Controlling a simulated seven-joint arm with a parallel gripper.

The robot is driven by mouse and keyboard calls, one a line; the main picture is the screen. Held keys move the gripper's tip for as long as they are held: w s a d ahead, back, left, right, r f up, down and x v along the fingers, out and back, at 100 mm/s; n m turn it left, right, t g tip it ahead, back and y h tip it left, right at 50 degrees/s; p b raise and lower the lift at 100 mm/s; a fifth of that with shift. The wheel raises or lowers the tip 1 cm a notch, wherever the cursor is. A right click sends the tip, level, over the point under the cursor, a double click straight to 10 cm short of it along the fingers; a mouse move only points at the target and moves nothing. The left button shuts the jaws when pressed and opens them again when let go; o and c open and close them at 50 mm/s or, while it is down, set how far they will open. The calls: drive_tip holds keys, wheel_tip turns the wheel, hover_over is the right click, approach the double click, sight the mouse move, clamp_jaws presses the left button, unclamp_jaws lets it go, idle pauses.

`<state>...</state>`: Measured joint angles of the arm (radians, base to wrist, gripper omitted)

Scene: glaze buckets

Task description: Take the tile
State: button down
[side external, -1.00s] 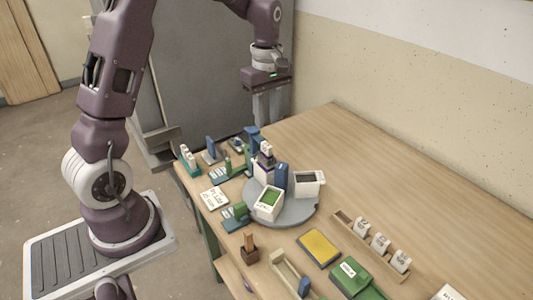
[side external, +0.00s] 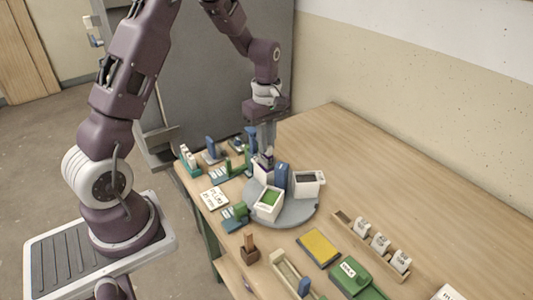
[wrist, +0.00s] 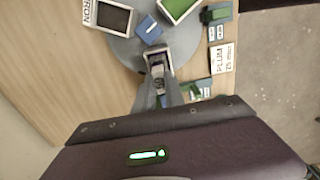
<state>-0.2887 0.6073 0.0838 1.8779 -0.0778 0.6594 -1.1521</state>
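A pale tile (wrist: 158,71) stands in a small white container (side external: 261,173) on the grey turntable. My gripper (side external: 266,152) is over this container, pointing down. In the wrist view my gripper's two fingers (wrist: 160,84) lie on either side of the tile, with a gap between them. They look open around its top, and contact is not clear. In the side view the fingers hide most of the tile. What is written on the tile is too small to read.
The turntable (side external: 292,213) also carries a blue block (side external: 281,176), a box with green inside (side external: 268,204) and a white box with a dark inside (side external: 308,183). Racks and a "PLUM" card (wrist: 222,58) are close by. The table's back right is clear.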

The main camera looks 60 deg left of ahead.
drive_tip(key=shift+r, duration=3.8)
